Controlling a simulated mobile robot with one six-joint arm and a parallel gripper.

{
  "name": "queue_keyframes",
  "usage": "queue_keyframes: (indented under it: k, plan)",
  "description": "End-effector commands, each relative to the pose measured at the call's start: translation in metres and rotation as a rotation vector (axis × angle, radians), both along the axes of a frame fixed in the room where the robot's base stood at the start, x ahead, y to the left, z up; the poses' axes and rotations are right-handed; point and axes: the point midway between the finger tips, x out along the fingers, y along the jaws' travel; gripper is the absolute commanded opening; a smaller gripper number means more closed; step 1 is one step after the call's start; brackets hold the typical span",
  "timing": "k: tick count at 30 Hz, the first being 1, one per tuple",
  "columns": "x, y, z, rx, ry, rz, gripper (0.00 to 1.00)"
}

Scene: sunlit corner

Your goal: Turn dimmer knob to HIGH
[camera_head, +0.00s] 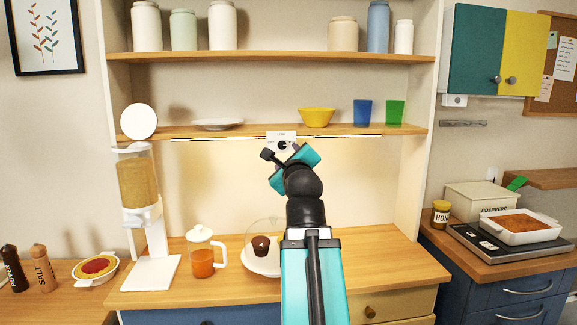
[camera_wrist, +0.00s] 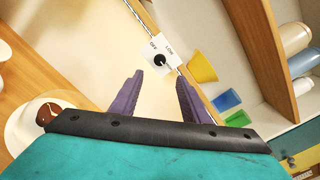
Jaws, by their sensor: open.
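The dimmer is a small white plate (camera_head: 280,136) under the front of the middle shelf, with a round black knob (camera_head: 282,145) on it. In the wrist view the knob (camera_wrist: 159,60) lies just beyond and between my fingertips, with the labels OFF and LOW readable beside it. A HIGH label is not readable, and I cannot tell the knob's pointer direction. My gripper (camera_wrist: 160,78) is open and empty, its two purple fingers spread apart on either side of the line to the knob. In the head view my arm partly covers the area below the plate.
The shelf (camera_head: 240,131) above holds a yellow bowl (camera_head: 317,117), blue and green cups and a white plate. Below, the counter (camera_head: 388,270) carries a jug (camera_head: 203,258), a domed cake plate and a cereal dispenser (camera_head: 139,185). The lit alcove right of my arm is clear.

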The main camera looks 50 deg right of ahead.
Motion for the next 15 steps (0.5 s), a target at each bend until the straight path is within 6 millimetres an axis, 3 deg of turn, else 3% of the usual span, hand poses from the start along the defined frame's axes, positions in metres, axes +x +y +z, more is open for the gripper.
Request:
queue_keyframes:
  k: [15]
  plan:
    - [-0.0064,0.0054,0.0,0.0,0.0,0.0,0.42]
